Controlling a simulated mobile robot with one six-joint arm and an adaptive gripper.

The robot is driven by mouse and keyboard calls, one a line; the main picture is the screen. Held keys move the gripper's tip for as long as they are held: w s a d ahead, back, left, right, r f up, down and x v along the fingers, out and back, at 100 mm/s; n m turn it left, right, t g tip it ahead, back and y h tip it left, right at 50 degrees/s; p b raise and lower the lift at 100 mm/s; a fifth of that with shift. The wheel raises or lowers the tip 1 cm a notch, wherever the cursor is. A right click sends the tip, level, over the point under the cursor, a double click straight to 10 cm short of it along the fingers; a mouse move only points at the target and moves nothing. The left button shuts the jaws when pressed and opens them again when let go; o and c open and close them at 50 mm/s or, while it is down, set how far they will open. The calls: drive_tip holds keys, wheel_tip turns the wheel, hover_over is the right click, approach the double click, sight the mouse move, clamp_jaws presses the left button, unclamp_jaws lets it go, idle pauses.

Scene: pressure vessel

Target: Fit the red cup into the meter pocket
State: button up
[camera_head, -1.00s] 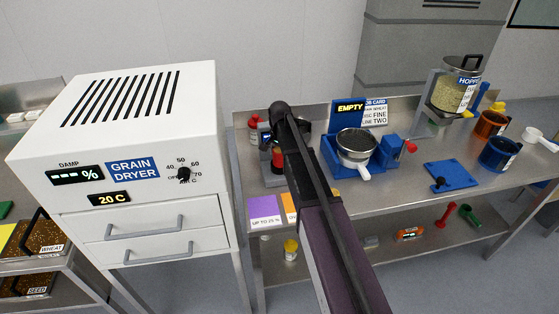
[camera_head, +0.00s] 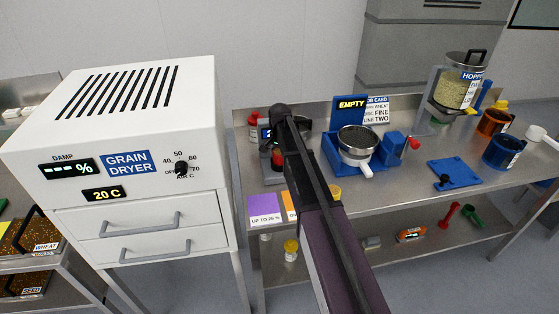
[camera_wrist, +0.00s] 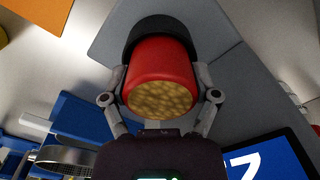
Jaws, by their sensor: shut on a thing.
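The red cup (camera_wrist: 160,60) fills the upper middle of the wrist view, with speckled yellow-brown grain (camera_wrist: 160,98) showing in its mouth. My gripper (camera_wrist: 162,78) is shut on the cup, one finger on each side. The cup's far end meets a black round pocket (camera_wrist: 158,24) on the grey meter (camera_wrist: 235,80); how deep it sits I cannot tell. In the head view a bit of the red cup (camera_head: 277,159) shows left of my arm, at the meter (camera_head: 267,172). My arm hides the gripper and part of the meter there.
A blue screen (camera_wrist: 268,160) is close at lower right in the wrist view. A blue stand with a round sieve (camera_head: 357,142) is right of my arm. The white grain dryer (camera_head: 120,150) stands left. Bench room lies around the blue plate (camera_head: 455,172).

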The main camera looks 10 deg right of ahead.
drive_tip(key=shift+f, duration=0.25)
drive_tip(key=o, duration=1)
drive_tip(key=shift+o, duration=0.2)
drive_tip(key=shift+r, duration=0.15)
wheel_tip(320, 180, up, 12)
drive_tip(key=p, duration=1.2)
idle(0.3)
drive_tip(key=s+n, duration=0.9)
drive_tip(key=s, duration=2)
